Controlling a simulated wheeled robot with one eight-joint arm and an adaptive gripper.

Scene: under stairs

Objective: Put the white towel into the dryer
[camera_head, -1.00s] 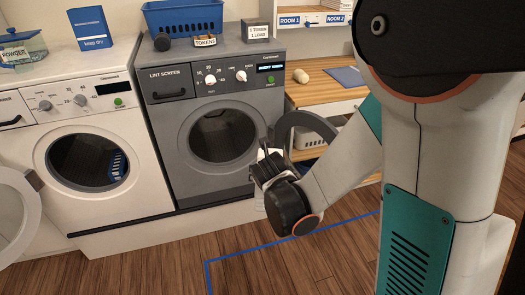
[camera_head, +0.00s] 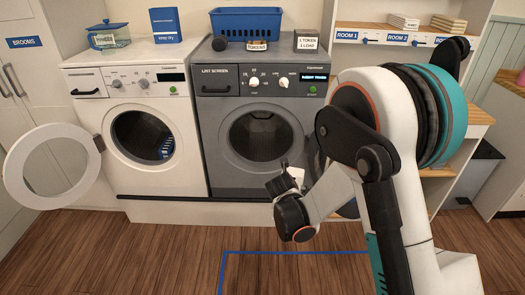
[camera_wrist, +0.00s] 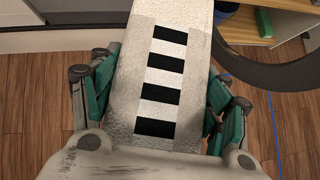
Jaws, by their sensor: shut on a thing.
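The dryer (camera_head: 225,134) is the grey front-loader marked "LINT SCREEN", right of the white washer. Its round opening (camera_head: 262,136) looks empty and dark. Its dark ring door is swung open to the right, partly behind my arm; it also shows in the wrist view (camera_wrist: 262,75). My gripper (camera_head: 285,180) is in front of the dryer, below and slightly right of the opening.
The white washer (camera_head: 105,140) has its door (camera_head: 52,165) open to the left and a blue thing inside. A blue basket (camera_head: 245,23) and a tokens box stand on top. A wooden shelf unit is at the right. The floor in front is free, with blue tape (camera_head: 300,252).

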